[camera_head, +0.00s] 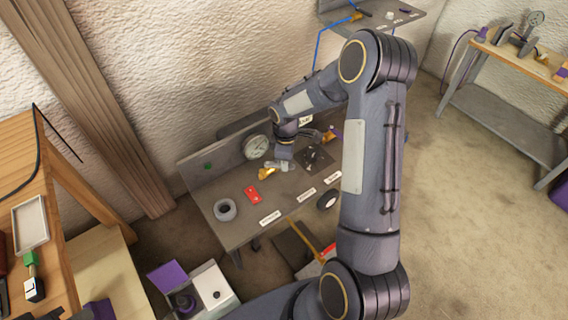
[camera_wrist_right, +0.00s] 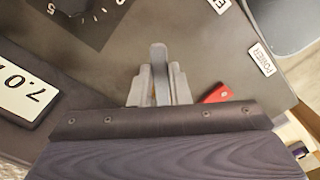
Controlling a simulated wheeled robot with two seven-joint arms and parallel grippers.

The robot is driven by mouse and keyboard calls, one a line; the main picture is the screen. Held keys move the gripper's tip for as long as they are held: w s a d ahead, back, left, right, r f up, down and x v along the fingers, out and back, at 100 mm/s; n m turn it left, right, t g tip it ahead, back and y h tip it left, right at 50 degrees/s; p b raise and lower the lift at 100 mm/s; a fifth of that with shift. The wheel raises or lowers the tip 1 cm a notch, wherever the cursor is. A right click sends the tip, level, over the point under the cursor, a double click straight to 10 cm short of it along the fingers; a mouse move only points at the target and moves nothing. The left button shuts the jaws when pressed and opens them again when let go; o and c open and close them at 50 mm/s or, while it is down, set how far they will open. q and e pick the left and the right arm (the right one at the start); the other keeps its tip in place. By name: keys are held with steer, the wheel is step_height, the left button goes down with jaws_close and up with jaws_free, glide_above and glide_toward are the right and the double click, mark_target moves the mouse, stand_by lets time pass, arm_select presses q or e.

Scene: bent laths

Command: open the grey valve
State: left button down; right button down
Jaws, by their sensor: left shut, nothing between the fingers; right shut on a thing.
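The grey valve's lever (camera_wrist_right: 158,56) stands up between the fingers of my right gripper (camera_wrist_right: 160,88) in the right wrist view. The fingers are shut on it, and they hide its lower part. In the head view my right gripper (camera_head: 280,163) is low over the middle of the grey bench, beside a brass-coloured fitting (camera_head: 266,173). My arm hides part of the bench there. The valve's body is too small and covered to make out. My left gripper is not in either view.
The bench (camera_head: 232,229) also carries a round gauge (camera_head: 256,146), a red part (camera_head: 252,194), a grey ring (camera_head: 225,210) and a black dial (camera_head: 313,157). A wooden table (camera_head: 60,205) stands at the left.

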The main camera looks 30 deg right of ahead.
steer(key=w+n, duration=0.1)
steer(key=n, duration=0.1)
steer(key=w+d+n, duration=0.1)
steer(key=n, duration=0.1)
steer(key=shift+p, duration=0.3)
steer(key=shift+w+d+n, duration=0.1)
steer(key=shift+w+n, duration=0.4)
steer(key=shift+n, duration=0.65)
steer(key=shift+w+n, duration=0.5)
steer(key=shift+n, duration=0.65)
steer(key=c, duration=1.4)
jaws_free()
steer(key=shift+o, duration=0.2)
steer(key=shift+r, duration=0.15)
step_height(320, 180, up, 8)
steer(key=shift+f+p, duration=0.2)
steer(key=shift+p, duration=0.1)
